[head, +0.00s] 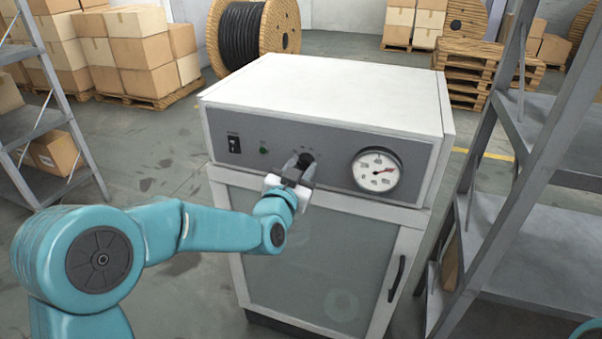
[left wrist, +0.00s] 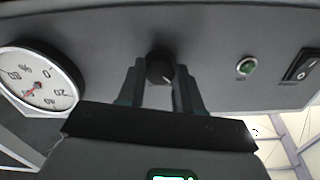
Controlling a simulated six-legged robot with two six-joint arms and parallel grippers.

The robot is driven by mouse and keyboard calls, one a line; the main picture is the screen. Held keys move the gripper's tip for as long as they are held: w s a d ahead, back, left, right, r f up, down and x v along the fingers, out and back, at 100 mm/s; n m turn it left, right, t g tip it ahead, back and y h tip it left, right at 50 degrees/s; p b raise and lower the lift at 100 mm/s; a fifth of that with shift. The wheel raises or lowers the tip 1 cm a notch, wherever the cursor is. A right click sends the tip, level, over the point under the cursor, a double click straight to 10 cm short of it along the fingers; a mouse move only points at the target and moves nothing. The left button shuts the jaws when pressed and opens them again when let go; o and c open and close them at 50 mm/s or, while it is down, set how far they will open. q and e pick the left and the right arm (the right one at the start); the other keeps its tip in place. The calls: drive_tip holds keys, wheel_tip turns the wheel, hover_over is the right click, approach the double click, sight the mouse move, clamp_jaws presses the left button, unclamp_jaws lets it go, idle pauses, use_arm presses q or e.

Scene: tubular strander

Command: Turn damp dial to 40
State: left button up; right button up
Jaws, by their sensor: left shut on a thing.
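The damp dial (head: 306,160) is a small black knob on the grey front panel of a white cabinet (head: 330,90). My left gripper (head: 299,168) is at the knob, its two fingers on either side of it. In the left wrist view the black dial (left wrist: 160,68) sits between the fingertips of my left gripper (left wrist: 160,85), and a light pointer mark shows on its face. The numbers around the dial are too small or hidden to read. My right gripper is not in view.
A round gauge (head: 376,171) with a red needle is right of the dial. A green button (head: 264,150) and a black switch (head: 234,144) are to its left. The cabinet door has a black handle (head: 397,278). Grey shelving (head: 535,230) stands close at the right.

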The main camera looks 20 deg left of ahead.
use_arm(q)
drive_tip(key=m+b, duration=0.1)
drive_tip(key=m, duration=0.2)
drive_tip(key=shift+f, duration=0.1)
drive_tip(key=m+b, duration=0.1)
drive_tip(key=m, duration=0.1)
drive_tip(key=shift+m, duration=0.3)
drive_tip(key=m, duration=0.3)
drive_tip(key=shift+m, duration=2.3)
drive_tip(key=o, duration=1)
drive_tip(key=shift+o, duration=0.2)
